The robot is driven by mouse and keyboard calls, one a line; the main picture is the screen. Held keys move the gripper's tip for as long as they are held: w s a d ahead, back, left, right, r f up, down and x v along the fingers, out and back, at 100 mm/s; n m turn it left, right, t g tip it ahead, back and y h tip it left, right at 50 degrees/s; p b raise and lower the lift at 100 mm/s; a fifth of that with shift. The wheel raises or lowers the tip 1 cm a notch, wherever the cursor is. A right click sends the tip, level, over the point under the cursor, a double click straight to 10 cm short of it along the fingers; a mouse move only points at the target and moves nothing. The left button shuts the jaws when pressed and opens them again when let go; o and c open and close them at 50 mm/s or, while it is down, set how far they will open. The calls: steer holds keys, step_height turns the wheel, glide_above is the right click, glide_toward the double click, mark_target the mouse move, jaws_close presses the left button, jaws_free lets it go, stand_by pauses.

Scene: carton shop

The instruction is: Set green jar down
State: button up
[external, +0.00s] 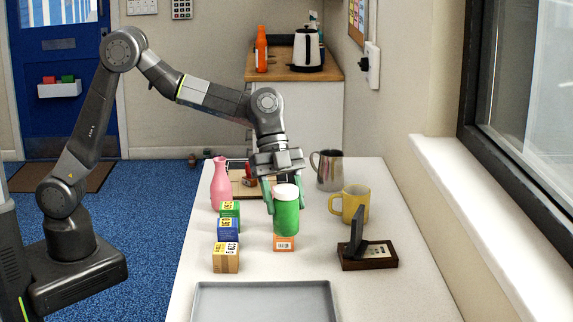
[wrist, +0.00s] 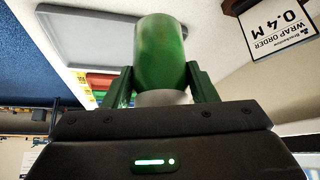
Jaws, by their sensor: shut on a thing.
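The green jar (external: 286,216) with a white lid is upright in the external view, over the white table. It also shows in the wrist view (wrist: 160,50), its white lid (wrist: 163,97) towards my gripper. My gripper (external: 270,193) is shut on the jar, with its green fingers on either side near the lid; they also show in the wrist view (wrist: 161,84). A small orange carton (external: 284,243) shows just below the jar's bottom. I cannot tell whether the jar touches it or is held above or in front of it.
Green (external: 230,211), blue (external: 228,230) and tan (external: 226,257) cartons stand left of the jar. A pink bottle (external: 219,185) is behind them. A metal mug (external: 328,170), yellow mug (external: 355,204) and dark stand (external: 367,255) are to the right. A grey tray (external: 265,285) lies in front.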

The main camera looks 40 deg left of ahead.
mark_target(281, 222)
steer(key=f, duration=0.3)
steer(key=s+f, duration=0.1)
steer(key=f, duration=0.1)
steer(key=shift+f, duration=0.15)
steer(key=shift+w+f, duration=0.1)
steer(key=shift+f, duration=2.25)
steer(key=shift+f, duration=0.2)
steer(key=o, duration=1.1)
steer(key=shift+r, duration=0.1)
steer(key=shift+r+p, duration=0.15)
steer(key=shift+p, duration=0.15)
steer(key=v, duration=1.2)
steer(key=shift+b, duration=0.4)
